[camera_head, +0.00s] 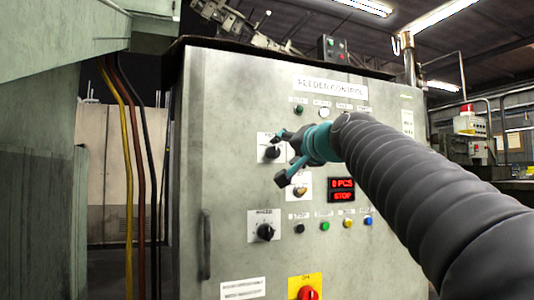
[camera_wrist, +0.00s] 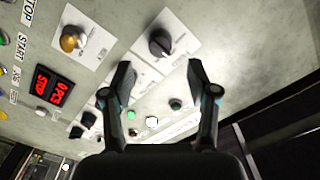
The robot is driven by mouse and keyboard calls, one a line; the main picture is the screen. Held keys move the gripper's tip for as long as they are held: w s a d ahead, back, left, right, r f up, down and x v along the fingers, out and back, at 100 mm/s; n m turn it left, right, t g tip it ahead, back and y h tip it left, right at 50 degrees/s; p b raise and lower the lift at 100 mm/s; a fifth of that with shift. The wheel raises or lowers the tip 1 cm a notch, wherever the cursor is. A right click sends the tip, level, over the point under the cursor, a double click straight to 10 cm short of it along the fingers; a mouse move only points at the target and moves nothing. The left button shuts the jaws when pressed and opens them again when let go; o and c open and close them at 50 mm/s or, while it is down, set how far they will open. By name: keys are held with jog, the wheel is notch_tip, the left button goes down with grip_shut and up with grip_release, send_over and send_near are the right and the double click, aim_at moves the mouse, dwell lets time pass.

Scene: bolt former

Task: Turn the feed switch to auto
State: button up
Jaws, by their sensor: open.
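A black rotary switch (camera_head: 271,152) sits on a white plate in the upper part of the grey control panel (camera_head: 225,120). It also shows in the wrist view (camera_wrist: 160,42), just past the fingertips. The lettering on its plate is too small to read, so I cannot tell its setting or confirm it is the feed switch. My gripper (camera_head: 284,157) is open and empty in front of the panel, close to this switch. In the wrist view my gripper (camera_wrist: 160,74) has its fingers spread wide, with the knob beyond the gap and no visible contact.
A yellow-orange knob (camera_head: 300,191) is close below the gripper. A black dial (camera_head: 265,231), a red display (camera_head: 341,189), several small buttons and a red knob on a yellow plate (camera_head: 307,292) are on the panel. A vertical handle (camera_head: 205,245) is at the left.

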aim_at(276, 152)
jog(key=x, duration=0.6)
jog(key=shift+w+p, duration=0.2)
jog(key=shift+p, duration=0.2)
grip_shut()
